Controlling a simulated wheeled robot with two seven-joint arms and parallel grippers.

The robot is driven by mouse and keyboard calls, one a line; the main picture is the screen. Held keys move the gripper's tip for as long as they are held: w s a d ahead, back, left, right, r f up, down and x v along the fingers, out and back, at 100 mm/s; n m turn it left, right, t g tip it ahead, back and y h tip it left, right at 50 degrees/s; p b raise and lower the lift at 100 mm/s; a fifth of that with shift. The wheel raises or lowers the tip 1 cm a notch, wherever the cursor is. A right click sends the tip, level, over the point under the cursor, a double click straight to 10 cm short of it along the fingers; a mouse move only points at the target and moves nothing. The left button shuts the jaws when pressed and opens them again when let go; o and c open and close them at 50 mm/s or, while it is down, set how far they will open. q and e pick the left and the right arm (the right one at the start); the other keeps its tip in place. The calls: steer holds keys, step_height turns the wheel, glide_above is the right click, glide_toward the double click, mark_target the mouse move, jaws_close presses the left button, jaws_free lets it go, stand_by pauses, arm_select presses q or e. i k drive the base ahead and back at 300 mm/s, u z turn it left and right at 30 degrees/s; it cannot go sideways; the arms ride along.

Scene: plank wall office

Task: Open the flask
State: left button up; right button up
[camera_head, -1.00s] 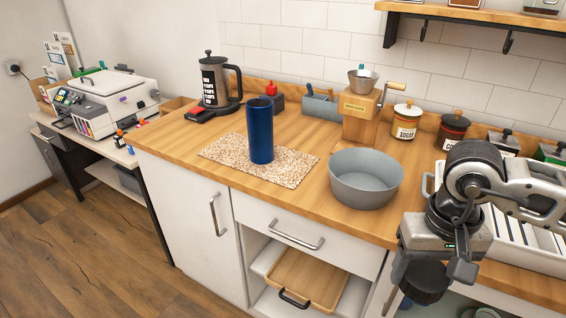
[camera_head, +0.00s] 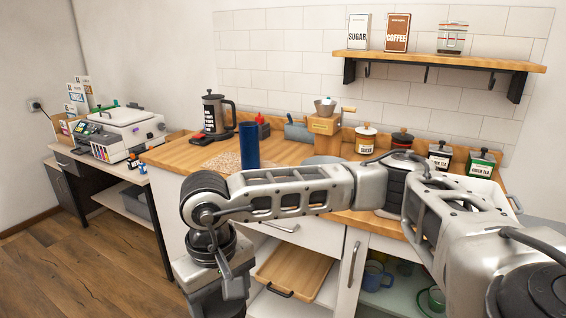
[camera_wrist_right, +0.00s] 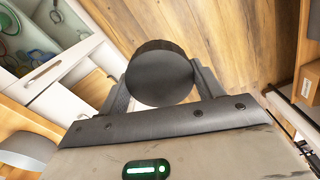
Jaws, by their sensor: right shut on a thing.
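The blue flask (camera_head: 249,146) stands upright on the speckled mat (camera_head: 222,161) on the counter, with no lid on it. My right gripper (camera_wrist_right: 160,88) is shut on a round black cap (camera_wrist_right: 160,70), seen between its two fingers in the wrist view with the wooden floor beyond. In the head view the right arm reaches across to the left, and its wrist hangs in front of the counter's cabinets, below the flask and apart from it. The fingers and cap are cut off or hidden there. My left gripper is not in view.
A grey bowl (camera_head: 322,160) is partly hidden behind my right arm. A French press (camera_head: 214,112), coffee grinder (camera_head: 324,126) and several jars stand along the counter's back. A printer (camera_head: 122,131) is at the left. The floor at lower left is clear.

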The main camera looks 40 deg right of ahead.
mark_target(249, 131)
steer(key=u, duration=0.25)
steer(key=i, duration=1.6)
steer(key=z, duration=1.2)
steer(key=i, duration=0.95)
steer(key=z, duration=1)
steer(key=i, duration=0.5)
steer(key=u, duration=0.05)
